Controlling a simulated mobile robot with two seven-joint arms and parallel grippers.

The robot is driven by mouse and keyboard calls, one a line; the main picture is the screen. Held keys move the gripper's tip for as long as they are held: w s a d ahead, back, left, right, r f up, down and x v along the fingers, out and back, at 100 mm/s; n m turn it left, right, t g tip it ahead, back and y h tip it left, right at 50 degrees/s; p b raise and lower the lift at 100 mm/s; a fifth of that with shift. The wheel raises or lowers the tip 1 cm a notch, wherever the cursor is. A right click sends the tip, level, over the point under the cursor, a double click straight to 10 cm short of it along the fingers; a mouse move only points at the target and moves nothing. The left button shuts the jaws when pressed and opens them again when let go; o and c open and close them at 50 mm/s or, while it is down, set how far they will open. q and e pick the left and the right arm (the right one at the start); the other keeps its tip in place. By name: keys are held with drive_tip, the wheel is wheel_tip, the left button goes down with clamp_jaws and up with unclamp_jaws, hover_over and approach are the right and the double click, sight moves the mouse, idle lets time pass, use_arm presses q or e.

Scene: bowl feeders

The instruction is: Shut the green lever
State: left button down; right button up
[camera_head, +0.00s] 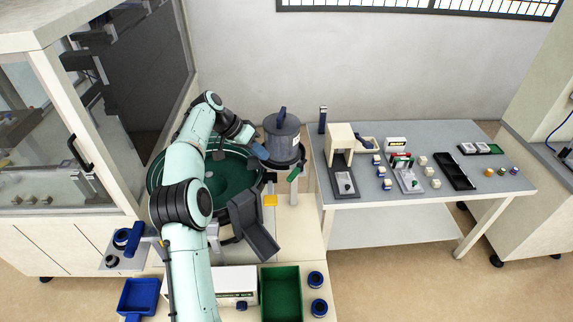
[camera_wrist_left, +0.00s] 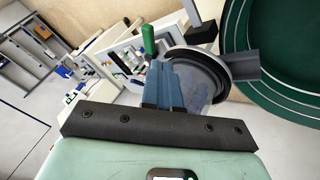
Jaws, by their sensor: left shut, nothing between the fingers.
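The green lever (camera_head: 295,174) is a short green handle just below the grey hopper (camera_head: 282,140), on its right side. In the left wrist view the green lever (camera_wrist_left: 148,39) stands just beyond my fingertips, slightly left of them. A gap seems to remain between them, but contact is hard to judge. My left gripper (camera_head: 261,153) has blue fingers and is at the left side of the hopper. In the left wrist view the fingers (camera_wrist_left: 161,70) are together with nothing between them. My right gripper is not seen.
The green bowl feeder (camera_head: 237,198) lies under my left arm, with a dark chute (camera_head: 254,228) at its front. A grey table (camera_head: 345,207) with small parts and trays stands at the right. A green bin (camera_head: 281,292) and a blue tray (camera_head: 138,297) are in front.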

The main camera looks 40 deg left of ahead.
sight(297, 171)
use_arm(q)
drive_tip(key=b+x, duration=0.1)
drive_tip(key=x, duration=0.9)
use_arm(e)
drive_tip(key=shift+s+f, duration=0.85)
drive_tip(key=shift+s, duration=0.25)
